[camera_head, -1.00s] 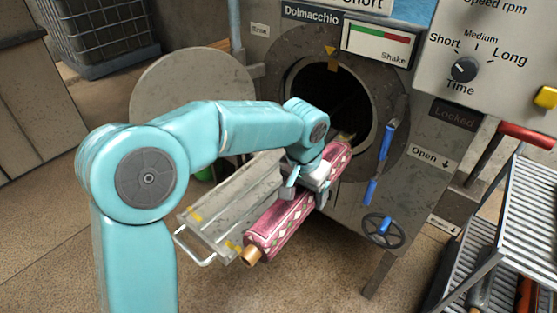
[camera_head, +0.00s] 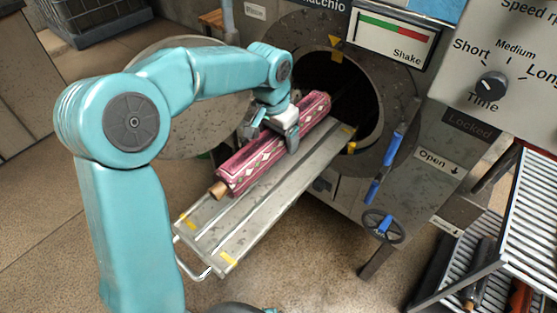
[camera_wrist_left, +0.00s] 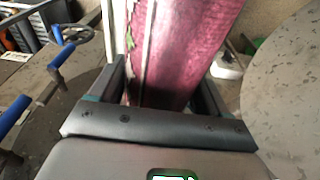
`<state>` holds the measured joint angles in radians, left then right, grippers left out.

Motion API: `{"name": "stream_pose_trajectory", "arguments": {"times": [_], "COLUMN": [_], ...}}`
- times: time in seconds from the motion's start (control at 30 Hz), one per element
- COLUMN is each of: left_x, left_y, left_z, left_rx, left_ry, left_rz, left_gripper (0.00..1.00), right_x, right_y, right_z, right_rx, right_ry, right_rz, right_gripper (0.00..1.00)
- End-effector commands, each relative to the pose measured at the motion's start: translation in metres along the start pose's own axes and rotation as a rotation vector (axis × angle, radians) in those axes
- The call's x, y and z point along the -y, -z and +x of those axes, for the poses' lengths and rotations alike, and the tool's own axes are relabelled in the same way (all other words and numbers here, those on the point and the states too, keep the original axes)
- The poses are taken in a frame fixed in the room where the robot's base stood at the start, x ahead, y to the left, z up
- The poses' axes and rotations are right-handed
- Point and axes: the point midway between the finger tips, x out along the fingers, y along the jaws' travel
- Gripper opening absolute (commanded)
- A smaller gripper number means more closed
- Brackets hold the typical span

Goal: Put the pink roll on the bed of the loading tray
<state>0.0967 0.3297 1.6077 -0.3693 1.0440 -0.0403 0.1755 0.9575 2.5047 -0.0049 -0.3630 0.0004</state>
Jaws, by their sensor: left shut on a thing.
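The pink roll (camera_head: 250,163) has a white diamond pattern and a brown core end. My left gripper (camera_head: 287,135) is shut around its middle, and the roll also fills the upper middle of the left wrist view (camera_wrist_left: 185,45). The loading tray (camera_head: 262,218) is a long metal bed with yellow corner marks and a wire handle, sticking out of the machine's round opening. In the head view the roll lies over the tray's far left side, roughly parallel to it. I cannot tell whether it touches the bed. My right gripper is not in view.
The machine's dark round opening (camera_head: 340,90) is at the tray's far end, with its round door (camera_head: 195,125) swung open to the left. Blue handles (camera_head: 385,168) and a handwheel (camera_head: 384,226) are right of the tray. A slatted rack (camera_head: 530,220) stands at the right.

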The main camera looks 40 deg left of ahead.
Motion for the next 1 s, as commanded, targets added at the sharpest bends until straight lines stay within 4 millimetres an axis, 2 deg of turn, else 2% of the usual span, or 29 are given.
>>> {"name": "stream_pose_trajectory", "arguments": {"times": [0.1, 0.33, 0.6, 1.0], "left_x": [-0.001, -0.001, 0.001, 0.002], "left_y": [-0.005, -0.009, -0.013, -0.011], "left_z": [0.019, 0.041, 0.078, 0.084], "left_rx": [-0.001, -0.001, -0.002, -0.004], "left_ry": [0.000, -0.001, -0.001, 0.000], "left_rz": [-0.001, -0.002, -0.001, -0.001], "left_gripper": [0.00, 0.00, 0.00, 0.00], "right_x": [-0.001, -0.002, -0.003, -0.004], "right_y": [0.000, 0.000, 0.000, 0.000], "right_z": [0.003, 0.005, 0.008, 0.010], "right_rx": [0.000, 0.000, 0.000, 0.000], "right_ry": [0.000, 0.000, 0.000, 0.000], "right_rz": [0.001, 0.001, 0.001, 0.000], "right_gripper": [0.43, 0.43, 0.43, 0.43]}}
